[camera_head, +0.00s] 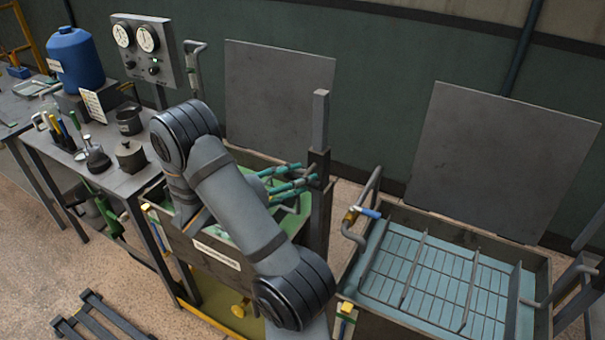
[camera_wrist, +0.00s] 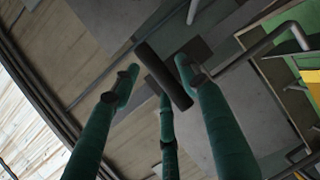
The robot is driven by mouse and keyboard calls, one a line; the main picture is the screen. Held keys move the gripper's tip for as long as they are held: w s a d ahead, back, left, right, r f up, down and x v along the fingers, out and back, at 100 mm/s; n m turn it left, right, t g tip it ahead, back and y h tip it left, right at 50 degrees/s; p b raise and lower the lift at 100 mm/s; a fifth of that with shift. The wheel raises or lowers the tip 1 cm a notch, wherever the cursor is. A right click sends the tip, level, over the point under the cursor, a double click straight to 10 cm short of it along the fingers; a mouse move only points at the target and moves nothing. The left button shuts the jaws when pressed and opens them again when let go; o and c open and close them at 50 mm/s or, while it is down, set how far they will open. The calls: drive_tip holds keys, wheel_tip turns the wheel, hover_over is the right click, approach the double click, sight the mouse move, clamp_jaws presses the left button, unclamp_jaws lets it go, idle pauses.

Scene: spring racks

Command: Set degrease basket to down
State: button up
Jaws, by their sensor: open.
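My gripper (camera_head: 302,176) has teal fingers and is open beside the dark sleeve (camera_head: 318,168) on an upright post (camera_head: 320,112). In the wrist view, my gripper (camera_wrist: 158,82) has its fingers spread around a short dark bar (camera_wrist: 165,77). I cannot tell whether any finger touches it. Left of the post is a tank (camera_head: 222,268) with green inside and a label too small to read. My arm covers much of this tank, and I cannot make out a basket in it.
A second tank (camera_head: 545,300) at the right holds a wire basket (camera_head: 420,270) in bluish liquid, with a pipe and blue-handled valve (camera_head: 370,212) at its left corner. A workbench (camera_head: 112,178) with a blue jug (camera_head: 75,60) and gauges (camera_head: 135,38) stands left. Grey panels (camera_head: 500,160) stand behind.

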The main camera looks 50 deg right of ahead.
drive_tip(key=shift+s+d+f, duration=0.15)
drive_tip(key=shift+s+d, duration=0.05)
drive_tip(key=shift+d, duration=0.45)
drive_tip(key=c, duration=0.3)
drive_tip(key=c, duration=0.8)
clamp_jaws()
